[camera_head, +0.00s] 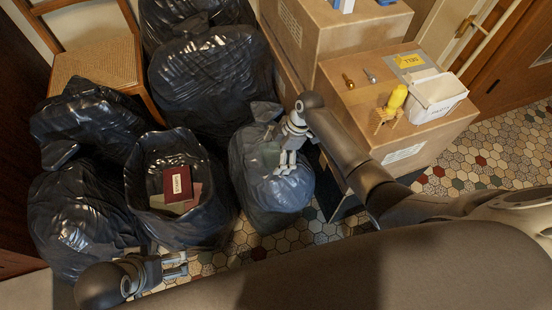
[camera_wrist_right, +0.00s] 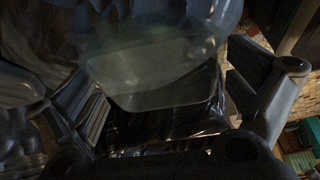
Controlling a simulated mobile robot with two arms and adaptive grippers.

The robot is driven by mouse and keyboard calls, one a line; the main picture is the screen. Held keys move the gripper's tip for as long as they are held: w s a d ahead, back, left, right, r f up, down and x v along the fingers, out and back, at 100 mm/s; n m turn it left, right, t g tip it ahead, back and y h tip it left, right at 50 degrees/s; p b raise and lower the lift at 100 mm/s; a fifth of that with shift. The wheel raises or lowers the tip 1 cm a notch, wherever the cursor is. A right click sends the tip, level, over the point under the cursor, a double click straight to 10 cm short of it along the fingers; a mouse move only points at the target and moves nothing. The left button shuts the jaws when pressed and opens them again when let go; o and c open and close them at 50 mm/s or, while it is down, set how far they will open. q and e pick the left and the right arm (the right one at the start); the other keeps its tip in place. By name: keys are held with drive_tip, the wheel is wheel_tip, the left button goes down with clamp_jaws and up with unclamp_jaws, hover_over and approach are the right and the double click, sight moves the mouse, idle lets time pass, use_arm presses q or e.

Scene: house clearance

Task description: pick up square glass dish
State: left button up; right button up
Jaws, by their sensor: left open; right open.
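The square glass dish (camera_wrist_right: 160,75) shows in the right wrist view as a clear, greenish shape with rounded corners, between the two fingers of my right gripper (camera_wrist_right: 170,105). In the head view the greenish glass (camera_head: 268,155) is at the mouth of a grey-black plastic bag, partly hidden by the gripper and the bag. My right gripper (camera_head: 287,165) points down over it, open; I cannot tell whether the fingers touch the glass. My left gripper (camera_head: 175,265) is open and empty, low at the front left beside the bags.
An open black bag (camera_head: 140,180) holds a dark red book (camera_head: 178,184). Several full black bags (camera_head: 205,75) and a wooden chair (camera_head: 95,62) stand behind. Tiled floor is clear at far right.

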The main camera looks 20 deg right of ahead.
drive_tip(key=shift+f, duration=0.15)
drive_tip(key=c, duration=1.1)
drive_tip(key=shift+o, duration=0.2)
